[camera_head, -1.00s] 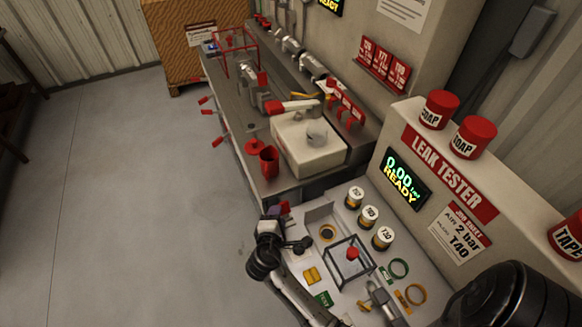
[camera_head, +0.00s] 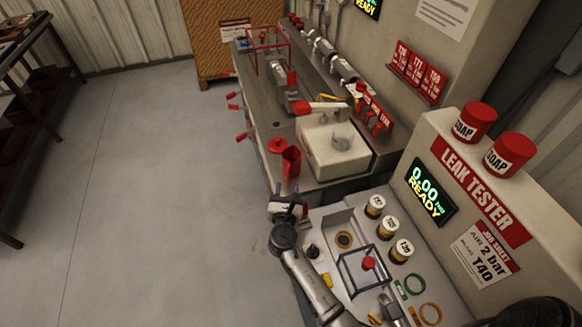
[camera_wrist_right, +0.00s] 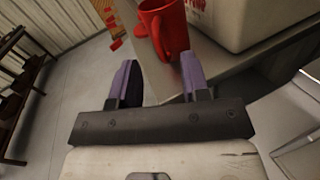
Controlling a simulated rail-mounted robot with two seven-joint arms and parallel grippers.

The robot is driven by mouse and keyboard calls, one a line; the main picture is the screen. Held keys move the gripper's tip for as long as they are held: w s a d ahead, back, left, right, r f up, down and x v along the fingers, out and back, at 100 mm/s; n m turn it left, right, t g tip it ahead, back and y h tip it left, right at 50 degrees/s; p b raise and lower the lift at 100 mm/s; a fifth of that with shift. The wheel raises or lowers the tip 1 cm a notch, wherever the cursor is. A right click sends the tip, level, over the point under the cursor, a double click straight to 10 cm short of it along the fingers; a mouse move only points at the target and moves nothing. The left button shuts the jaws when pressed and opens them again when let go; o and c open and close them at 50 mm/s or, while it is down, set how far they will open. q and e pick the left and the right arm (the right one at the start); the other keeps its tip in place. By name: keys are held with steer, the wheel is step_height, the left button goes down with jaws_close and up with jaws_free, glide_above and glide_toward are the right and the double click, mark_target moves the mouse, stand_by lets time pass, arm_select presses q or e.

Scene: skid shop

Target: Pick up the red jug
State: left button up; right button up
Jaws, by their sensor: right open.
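The red jug (camera_head: 291,162) stands upright near the front edge of the grey bench, left of a white box-like unit. In the right wrist view the jug (camera_wrist_right: 167,24) is at top centre, its handle on the near side. My right gripper (camera_head: 289,204) is just in front of the bench edge, short of the jug. In the right wrist view its two purple-lined fingers (camera_wrist_right: 158,70) are spread with nothing between them, and the jug lies beyond their tips. My left gripper is not in view.
A red disc-topped object (camera_head: 277,146) stands left of the jug. The white unit (camera_head: 338,150) is close on its right. The leak tester bench (camera_head: 328,228) with labelled jars and a wire frame is right of my arm. Open floor (camera_head: 150,200) lies left.

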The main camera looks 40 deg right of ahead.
mark_target(288, 173)
steer(key=b+x, duration=0.2)
steer(key=x, duration=0.4)
steer(key=shift+w, duration=0.3)
steer(key=shift+w+d, duration=0.35)
steer(key=shift+d, duration=0.15)
steer(key=c, duration=0.7)
jaws_close()
